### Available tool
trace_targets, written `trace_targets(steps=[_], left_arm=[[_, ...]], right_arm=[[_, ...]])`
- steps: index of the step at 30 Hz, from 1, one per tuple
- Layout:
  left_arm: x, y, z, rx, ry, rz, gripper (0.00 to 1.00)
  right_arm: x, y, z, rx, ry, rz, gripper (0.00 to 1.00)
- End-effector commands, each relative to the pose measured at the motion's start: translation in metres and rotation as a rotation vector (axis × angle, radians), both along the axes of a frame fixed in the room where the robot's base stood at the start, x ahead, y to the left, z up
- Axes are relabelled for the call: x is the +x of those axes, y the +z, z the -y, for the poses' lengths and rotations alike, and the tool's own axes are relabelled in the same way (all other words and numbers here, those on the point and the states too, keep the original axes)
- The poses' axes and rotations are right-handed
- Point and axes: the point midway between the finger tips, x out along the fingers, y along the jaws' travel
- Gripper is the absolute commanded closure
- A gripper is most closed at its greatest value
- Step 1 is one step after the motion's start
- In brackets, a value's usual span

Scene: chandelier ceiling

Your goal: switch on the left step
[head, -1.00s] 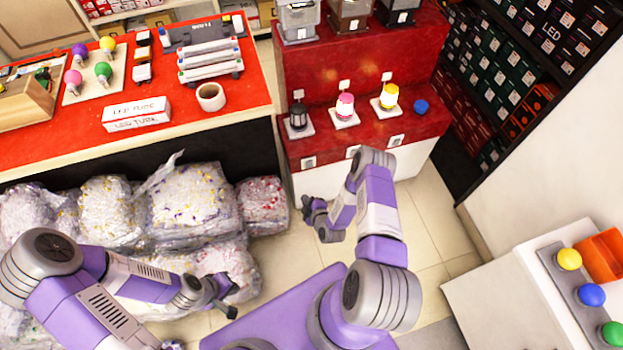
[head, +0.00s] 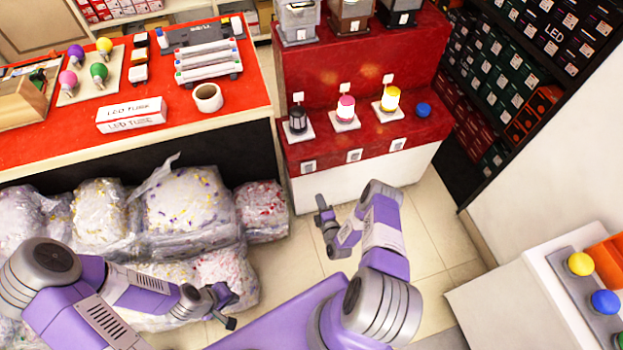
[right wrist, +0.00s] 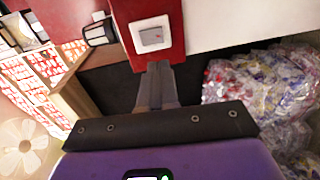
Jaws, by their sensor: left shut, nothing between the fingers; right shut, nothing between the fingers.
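A red stepped stand has three small lamps on its lower step: a dark one (head: 298,119) at left, a pink-and-white one (head: 345,110) in the middle and a yellow-and-white one (head: 390,99) at right. The left lamp looks unlit. White switches sit on the step's front: left (head: 308,166), middle (head: 354,155), right (head: 397,144). My right gripper (head: 322,222) is shut and empty, in front of and below the left switch. In the right wrist view its fingers (right wrist: 155,72) point at the left switch (right wrist: 152,37), apparently short of it. My left gripper (head: 228,307) is shut near the bags.
A blue knob (head: 423,110) sits right of the lamps. Clear bags (head: 190,210) lie left of the stand, below a red-topped counter (head: 240,90). A white counter (head: 500,300) with coloured buttons is at right. Tiled floor before the stand is free.

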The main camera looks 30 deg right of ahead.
Motion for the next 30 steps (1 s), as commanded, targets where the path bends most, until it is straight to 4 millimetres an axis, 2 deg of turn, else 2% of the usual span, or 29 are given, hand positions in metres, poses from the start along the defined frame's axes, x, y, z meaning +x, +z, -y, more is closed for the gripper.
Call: trace_targets(steps=[9,15,21,30], left_arm=[[0.0,-0.032,0.0,0.0,0.0,0.0,1.0],[0.0,-0.047,0.0,0.0,0.0,0.0,1.0],[0.0,-0.053,0.0,0.0,0.0,0.0,1.0],[0.0,-0.052,0.0,0.0,0.0,0.0,1.0]], right_arm=[[0.067,-0.012,0.017,-0.001,-0.002,0.004,1.0],[0.098,-0.015,0.025,0.0,-0.002,0.001,1.0],[0.113,-0.015,0.028,0.0,-0.001,0.0,1.0],[0.115,-0.014,0.028,0.0,0.0,0.0,1.0]])
